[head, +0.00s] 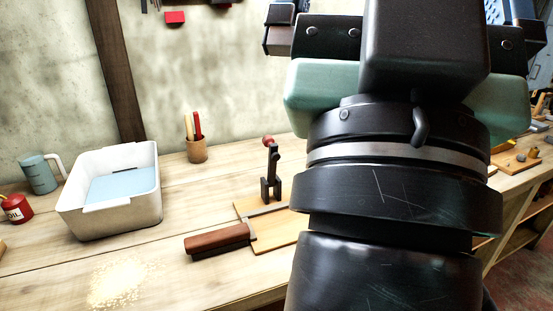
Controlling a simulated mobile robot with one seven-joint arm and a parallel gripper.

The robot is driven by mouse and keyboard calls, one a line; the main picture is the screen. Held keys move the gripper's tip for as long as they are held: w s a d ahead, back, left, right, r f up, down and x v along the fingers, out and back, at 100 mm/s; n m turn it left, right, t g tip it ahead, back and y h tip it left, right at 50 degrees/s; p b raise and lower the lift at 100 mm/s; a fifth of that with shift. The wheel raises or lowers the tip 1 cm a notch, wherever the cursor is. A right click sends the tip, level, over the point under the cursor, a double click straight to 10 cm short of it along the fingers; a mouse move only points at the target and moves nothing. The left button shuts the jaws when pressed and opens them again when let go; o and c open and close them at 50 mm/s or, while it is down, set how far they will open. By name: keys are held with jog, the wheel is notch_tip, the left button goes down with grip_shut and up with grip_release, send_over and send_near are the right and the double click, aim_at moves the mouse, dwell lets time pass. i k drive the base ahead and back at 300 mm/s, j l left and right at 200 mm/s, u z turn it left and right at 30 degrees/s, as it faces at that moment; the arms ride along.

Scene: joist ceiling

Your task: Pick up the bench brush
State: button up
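A long reddish-brown wooden piece with a dark underside, which looks like the bench brush (217,240), lies on the workbench (190,280) in the lower middle of the head view. Its right end meets the left edge of a light wooden board (275,235). I cannot make out its bristles clearly. My gripper (408,85) is raised at the upper right, beyond my large dark wrist, and is apart from the brush. Its fingertips are not clearly shown, so I cannot tell whether it is open or shut. My arm hides the bench behind it.
A black upright clamp (271,172) with a red knob stands by the board. A white tub (112,215) with a blue bottom, a blue-grey jug (39,174), a red oil can (16,208) and a pencil cup (197,151) stand left. Sawdust (120,283) lies in front.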

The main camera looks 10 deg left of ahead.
aim_at(210, 244)
jog(key=i+j+u, duration=0.25)
jog(key=i+j, duration=0.3)
jog(key=i+j+u, duration=0.3)
jog(key=i+j, duration=0.3)
